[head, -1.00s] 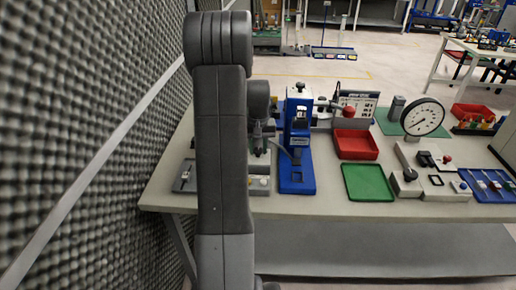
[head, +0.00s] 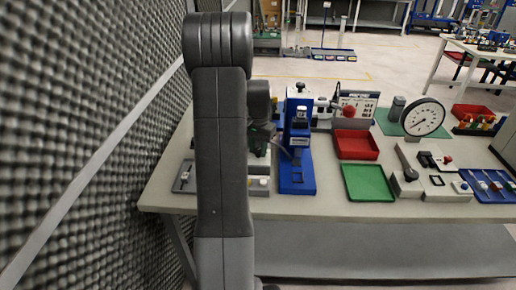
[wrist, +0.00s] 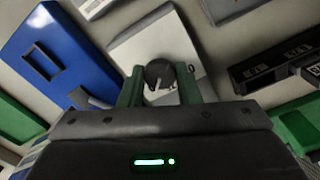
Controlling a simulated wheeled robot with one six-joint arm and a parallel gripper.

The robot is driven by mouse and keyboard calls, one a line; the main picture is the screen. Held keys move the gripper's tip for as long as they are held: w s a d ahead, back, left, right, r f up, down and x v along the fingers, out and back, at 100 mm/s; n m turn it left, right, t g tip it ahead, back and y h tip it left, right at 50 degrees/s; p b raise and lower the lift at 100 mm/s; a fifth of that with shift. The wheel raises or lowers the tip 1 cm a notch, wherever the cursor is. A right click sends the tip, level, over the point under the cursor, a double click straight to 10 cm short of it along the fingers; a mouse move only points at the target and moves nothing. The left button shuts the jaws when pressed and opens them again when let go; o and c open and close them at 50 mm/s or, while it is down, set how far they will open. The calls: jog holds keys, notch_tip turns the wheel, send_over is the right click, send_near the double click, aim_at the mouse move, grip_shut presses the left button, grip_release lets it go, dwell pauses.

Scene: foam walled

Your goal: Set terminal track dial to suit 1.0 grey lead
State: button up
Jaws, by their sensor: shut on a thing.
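A dark round dial (wrist: 158,72) with a pale pointer mark sits on a light grey-white unit (wrist: 132,48) in the wrist view. The pointer mark runs down the dial's face, towards my gripper body. My gripper (wrist: 160,88) has its two green fingers on either side of the dial, shut on it. In the head view my gripper (head: 260,140) shows only partly behind my arm, left of the blue press, and the dial is hidden there.
A blue press (head: 297,178) stands just right of my gripper; its blue base (wrist: 85,65) shows close by in the wrist view. A red tray (head: 356,145), a green tray (head: 368,184) and a round gauge (head: 424,118) lie further right. A foam wall (head: 70,130) rises at left.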

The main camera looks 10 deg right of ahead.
aim_at(258, 150)
dwell(0.4)
jog(key=o, duration=1)
notch_tip(258, 150, up, 14)
jog(key=shift+f+b, duration=0.1)
jog(key=shift+b, duration=0.3)
notch_tip(258, 150, down, 14)
jog(key=shift+p, duration=0.45)
